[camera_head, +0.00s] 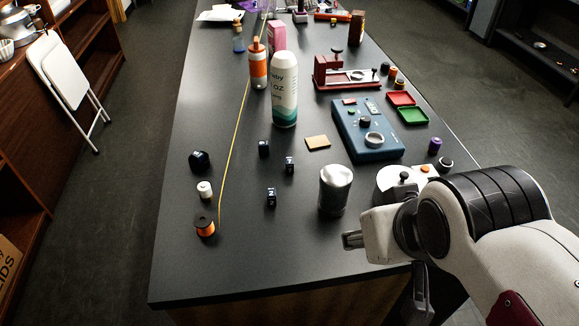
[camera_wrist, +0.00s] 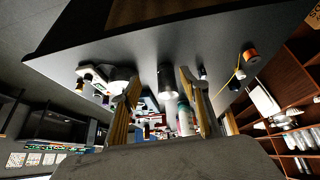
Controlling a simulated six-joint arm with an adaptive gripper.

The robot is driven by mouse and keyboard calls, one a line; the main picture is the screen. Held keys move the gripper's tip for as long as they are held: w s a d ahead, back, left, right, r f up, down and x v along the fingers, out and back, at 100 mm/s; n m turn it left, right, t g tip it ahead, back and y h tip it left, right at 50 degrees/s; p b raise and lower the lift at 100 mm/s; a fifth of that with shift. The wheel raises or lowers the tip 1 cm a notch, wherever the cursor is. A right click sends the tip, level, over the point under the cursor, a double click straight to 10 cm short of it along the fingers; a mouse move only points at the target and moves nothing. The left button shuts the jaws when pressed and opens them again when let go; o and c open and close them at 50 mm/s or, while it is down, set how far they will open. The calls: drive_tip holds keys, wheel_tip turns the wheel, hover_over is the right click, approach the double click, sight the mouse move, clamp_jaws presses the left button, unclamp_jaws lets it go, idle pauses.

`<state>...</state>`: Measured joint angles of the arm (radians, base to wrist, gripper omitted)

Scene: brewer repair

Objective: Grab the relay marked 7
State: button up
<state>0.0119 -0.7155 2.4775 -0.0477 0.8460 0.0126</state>
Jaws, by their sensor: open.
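Several small black relays stand at the near left of the dark table (camera_head: 225,265) in the head view. One relay (camera_head: 200,160) is at the far left, one relay (camera_head: 264,149) is right of it, one relay (camera_head: 290,165) is further right, and one relay (camera_head: 271,197) is nearest. They carry small white marks, too small for me to read a 7. My gripper (camera_head: 385,262) is at the table's near right edge, apart from the relays. In the wrist view its fingers (camera_wrist: 160,90) are spread with nothing held between them.
A silver-topped dark can (camera_head: 336,190) stands between my gripper and the relays. A white spool (camera_head: 205,190) and an orange spool (camera_head: 205,226) with a yellow line are at left. A tall bottle (camera_head: 284,90) and a blue device (camera_head: 365,130) stand behind.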

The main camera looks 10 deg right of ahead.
drive_tip(key=w+d+r+n+t+h, duration=0.15)
drive_tip(key=w+d+r, duration=0.3)
drive_tip(key=w, duration=0.55)
drive_tip(key=w+d+r+t+h, duration=0.2)
drive_tip(key=w+d+r+t, duration=0.15)
drive_tip(key=w+r, duration=0.4)
drive_tip(key=w+r+n+t+y, duration=0.2)
drive_tip(key=w+n+t+y, duration=0.3)
drive_tip(key=w, duration=1.3)
drive_tip(key=w+a+f+n+g+y, duration=0.4)
drive_tip(key=w+f+n+y, duration=0.2)
drive_tip(key=f+n, duration=0.3)
drive_tip(key=s+f+g+y, duration=0.1)
drive_tip(key=s+f+g, duration=0.1)
drive_tip(key=f, duration=0.3)
drive_tip(key=s+f+n+g+y, duration=0.1)
drive_tip(key=s+f+g+y, duration=0.1)
drive_tip(key=s+f+g, duration=0.1)
drive_tip(key=s+f+n+g+y, duration=0.1)
drive_tip(key=s+f+g+y, duration=0.1)
drive_tip(key=f, duration=0.6)
drive_tip(key=shift+s+d+n+g, duration=0.25)
drive_tip(key=shift+s+g, duration=0.45)
drive_tip(key=shift+s, duration=0.2)
drive_tip(key=shift+s+f, duration=0.2)
drive_tip(key=shift+s, duration=0.2)
